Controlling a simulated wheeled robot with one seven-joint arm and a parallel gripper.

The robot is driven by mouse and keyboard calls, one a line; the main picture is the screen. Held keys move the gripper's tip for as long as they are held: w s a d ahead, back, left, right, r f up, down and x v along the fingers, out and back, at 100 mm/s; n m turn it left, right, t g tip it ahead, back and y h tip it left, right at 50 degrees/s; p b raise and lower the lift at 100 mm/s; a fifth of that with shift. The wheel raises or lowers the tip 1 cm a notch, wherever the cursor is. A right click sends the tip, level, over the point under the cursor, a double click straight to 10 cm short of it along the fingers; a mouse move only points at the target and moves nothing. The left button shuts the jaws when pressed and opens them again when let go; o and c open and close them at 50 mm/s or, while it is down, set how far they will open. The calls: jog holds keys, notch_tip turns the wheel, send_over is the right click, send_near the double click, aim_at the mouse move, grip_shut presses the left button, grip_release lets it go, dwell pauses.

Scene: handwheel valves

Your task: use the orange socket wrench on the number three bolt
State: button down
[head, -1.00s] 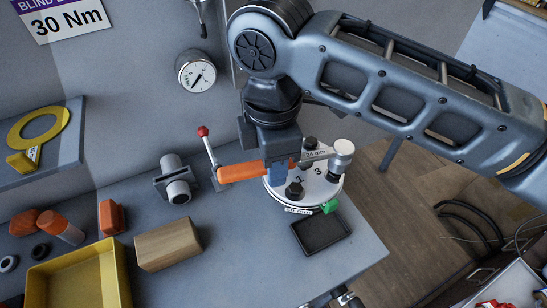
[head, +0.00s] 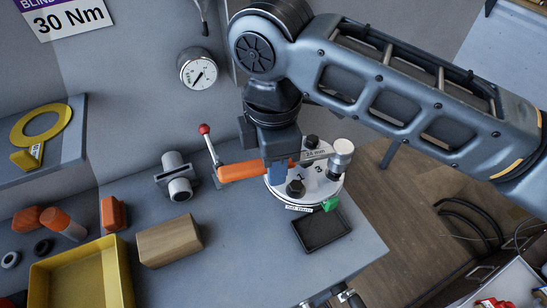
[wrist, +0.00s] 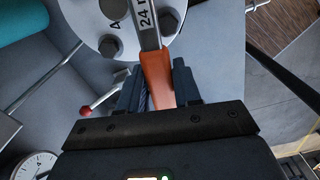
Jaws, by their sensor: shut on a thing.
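The socket wrench has an orange handle (head: 240,171), a grey shank marked 24 mm (head: 316,155) and a silver socket (head: 342,147). My gripper (head: 280,174) is shut on the handle; the wrist view also shows the orange handle (wrist: 157,78) between the fingers. The white round flange (head: 308,190) carries dark hex bolts and printed numbers; the 3 (head: 319,170) shows near its middle. The socket is at the flange's right rim, beyond the 3. It hides what is under it, so I cannot tell whether it sits on a bolt. One bare bolt (head: 296,188) stands at the lower left.
A green piece (head: 330,203) sits at the flange's front rim, above a black tray (head: 322,229). A red-knobbed lever (head: 210,145) and a grey pipe fitting (head: 178,178) stand left. A wooden block (head: 169,241) and yellow bin (head: 80,275) are further left. A gauge (head: 198,72) hangs behind.

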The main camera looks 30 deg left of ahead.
jog(key=shift+f+b, duration=0.5)
jog(key=shift+f, duration=0.6)
jog(key=shift+s+d+n+b, duration=1.3)
jog(key=shift+s+d+n, duration=0.65)
jog(key=shift+d+n, duration=3.55)
jog(key=w+d+n+b, duration=0.4)
jog(key=d+n+b, duration=0.1)
jog(key=d+n, duration=0.2)
jog(key=shift+w+d+n, duration=0.15)
jog(key=shift+d+n, duration=0.1)
jog(key=shift+n, duration=0.65)
